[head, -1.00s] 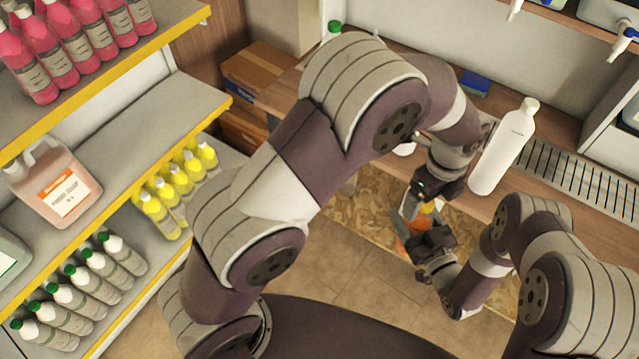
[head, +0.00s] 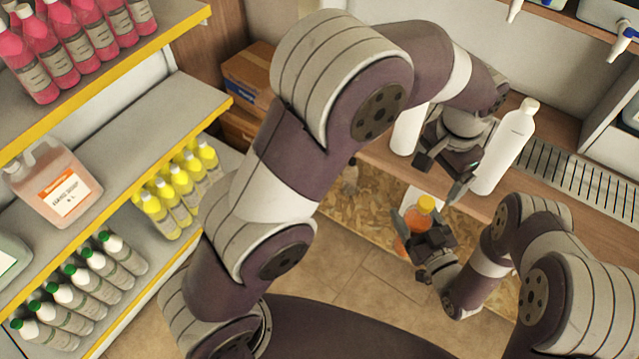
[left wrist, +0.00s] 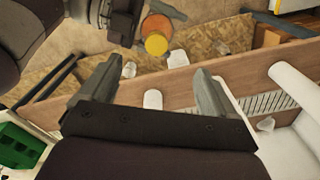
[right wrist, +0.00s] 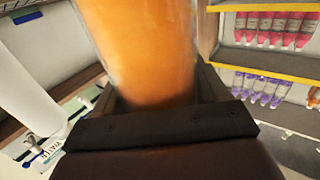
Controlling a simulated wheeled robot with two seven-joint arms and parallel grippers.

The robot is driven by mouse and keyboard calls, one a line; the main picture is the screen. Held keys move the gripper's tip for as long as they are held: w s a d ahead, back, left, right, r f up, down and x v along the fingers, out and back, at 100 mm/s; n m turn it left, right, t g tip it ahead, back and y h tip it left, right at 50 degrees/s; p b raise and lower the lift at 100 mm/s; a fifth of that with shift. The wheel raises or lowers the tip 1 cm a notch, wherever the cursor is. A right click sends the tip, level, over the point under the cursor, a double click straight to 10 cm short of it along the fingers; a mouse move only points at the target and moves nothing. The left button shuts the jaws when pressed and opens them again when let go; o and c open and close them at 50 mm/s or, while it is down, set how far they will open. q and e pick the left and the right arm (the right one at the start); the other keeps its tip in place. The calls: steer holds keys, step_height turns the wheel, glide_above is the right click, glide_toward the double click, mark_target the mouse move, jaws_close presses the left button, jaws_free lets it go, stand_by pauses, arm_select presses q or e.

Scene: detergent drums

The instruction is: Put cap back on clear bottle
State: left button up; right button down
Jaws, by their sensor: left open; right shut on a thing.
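The clear bottle (head: 407,236) holds orange liquid and has a yellow-orange cap (head: 426,203) on its top end. My right gripper (head: 428,238) is shut around the bottle body and holds it in front of the counter. The bottle fills the middle of the right wrist view (right wrist: 145,45), where its top is out of sight. My left gripper (head: 446,178) is open and empty, above and to the right of the cap, apart from it. In the left wrist view the cap (left wrist: 157,45) shows as a round yellow disc beyond the open fingers. How tightly it sits cannot be told.
A tall white bottle (head: 506,145) stands on the wooden counter (head: 560,218) close to my left gripper. Another white bottle (head: 406,132) stands behind the left forearm. A metal grate (head: 580,172) lies to the right. Shelves of yellow bottles (head: 160,212) and others fill the left side.

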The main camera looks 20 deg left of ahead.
steer(key=shift+w, duration=0.1)
step_height(320, 180, down, 5)
steer(key=b, duration=0.5)
steer(key=shift+f, duration=0.1)
steer(key=shift+f+b, duration=0.25)
steer(key=shift+b, duration=0.05)
arm_select(q)
steer(key=w+a+f+n, duration=0.3)
steer(key=a+f+n, duration=0.4)
steer(key=a+f, duration=1.3)
steer(key=a, duration=0.4)
steer(key=shift+f+n, duration=0.3)
steer(key=shift+n, duration=0.1)
steer(key=shift+w+r, duration=0.1)
steer(key=shift+w, duration=0.05)
arm_select(e)
steer(key=shift+r, duration=0.1)
